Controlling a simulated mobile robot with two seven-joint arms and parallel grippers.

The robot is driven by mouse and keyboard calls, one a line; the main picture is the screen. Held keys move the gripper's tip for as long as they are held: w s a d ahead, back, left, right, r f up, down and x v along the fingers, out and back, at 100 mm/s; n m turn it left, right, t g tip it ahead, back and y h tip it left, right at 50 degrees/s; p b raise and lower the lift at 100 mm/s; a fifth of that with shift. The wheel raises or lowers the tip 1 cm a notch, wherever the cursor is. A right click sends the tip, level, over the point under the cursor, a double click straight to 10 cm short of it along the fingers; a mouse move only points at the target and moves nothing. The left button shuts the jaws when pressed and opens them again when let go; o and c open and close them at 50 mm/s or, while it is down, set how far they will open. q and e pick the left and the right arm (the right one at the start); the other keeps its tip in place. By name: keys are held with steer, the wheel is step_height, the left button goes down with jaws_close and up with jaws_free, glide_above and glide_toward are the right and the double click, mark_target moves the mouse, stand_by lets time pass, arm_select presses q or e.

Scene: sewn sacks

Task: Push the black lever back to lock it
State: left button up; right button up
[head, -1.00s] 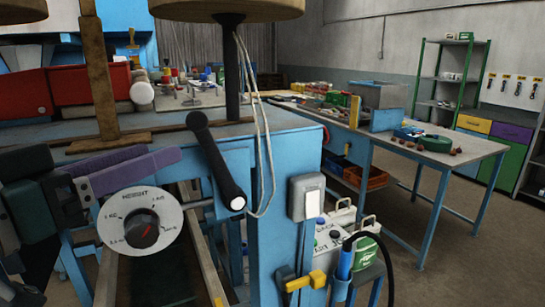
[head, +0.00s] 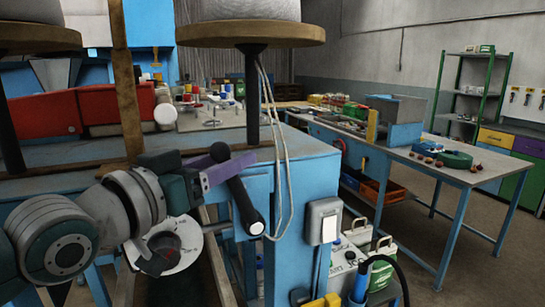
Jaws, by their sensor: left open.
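The black lever (head: 246,208) is at the front of the blue machine frame, leaning up and to the left from its lower end with the white cap. Its rounded upper end (head: 219,152) shows just above my left gripper. My left gripper (head: 230,163) is open and comes in from the left. Its purple finger crosses the lever's upper part in the picture; whether it touches, I cannot tell. The round height dial (head: 182,250) below is partly hidden by my left arm. My right gripper is not in view.
A round wooden platform (head: 251,34) on a black post stands above the machine. A pale cord hangs right of the lever. A grey switch box (head: 322,221) is on the blue post.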

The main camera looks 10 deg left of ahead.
arm_select(q)
steer(key=shift+c, duration=0.4)
jaws_close()
steer(key=shift+r, duration=0.25)
stand_by(0.7)
